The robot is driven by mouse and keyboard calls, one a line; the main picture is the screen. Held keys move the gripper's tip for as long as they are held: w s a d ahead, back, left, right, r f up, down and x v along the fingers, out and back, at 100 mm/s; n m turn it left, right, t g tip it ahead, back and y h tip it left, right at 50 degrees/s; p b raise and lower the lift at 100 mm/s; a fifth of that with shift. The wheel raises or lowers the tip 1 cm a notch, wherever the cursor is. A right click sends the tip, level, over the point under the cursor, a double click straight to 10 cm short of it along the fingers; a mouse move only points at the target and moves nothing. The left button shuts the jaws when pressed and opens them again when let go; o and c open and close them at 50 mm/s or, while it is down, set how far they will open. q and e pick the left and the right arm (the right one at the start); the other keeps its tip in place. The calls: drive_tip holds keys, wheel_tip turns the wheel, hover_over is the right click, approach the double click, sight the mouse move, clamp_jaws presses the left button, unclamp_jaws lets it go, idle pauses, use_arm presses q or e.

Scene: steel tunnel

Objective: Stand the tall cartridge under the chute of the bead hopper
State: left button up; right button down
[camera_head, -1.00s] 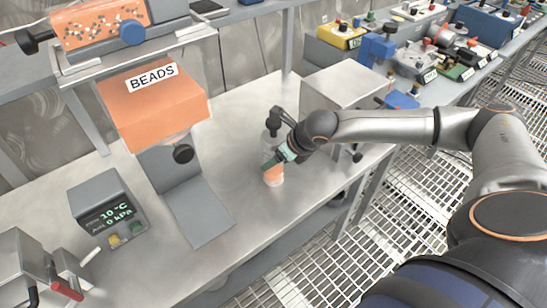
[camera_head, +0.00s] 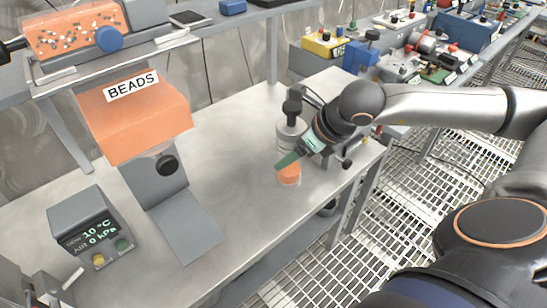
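The bead hopper (camera_head: 135,115) is an orange box labelled BEADS on the left of the bench. A black round knob (camera_head: 167,165) is at its lower front. Below it a grey upright plate (camera_head: 150,185) meets a flat grey base plate (camera_head: 188,235), which is bare; the chute mouth is not clearly seen. My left gripper is out of view.
A grey readout box (camera_head: 88,225) stands left of the base plate. A grey box (camera_head: 340,88) is behind my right gripper. Bench surface (camera_head: 235,165) between hopper and cartridge is clear.

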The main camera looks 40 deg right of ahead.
drive_tip(key=s+d+r, duration=0.1)
drive_tip(key=s+r, duration=0.1)
drive_tip(key=s, duration=0.3)
drive_tip(key=shift+s+d+r+b, duration=0.2)
drive_tip(key=shift+r+b, duration=0.15)
drive_tip(key=shift+b, duration=0.1)
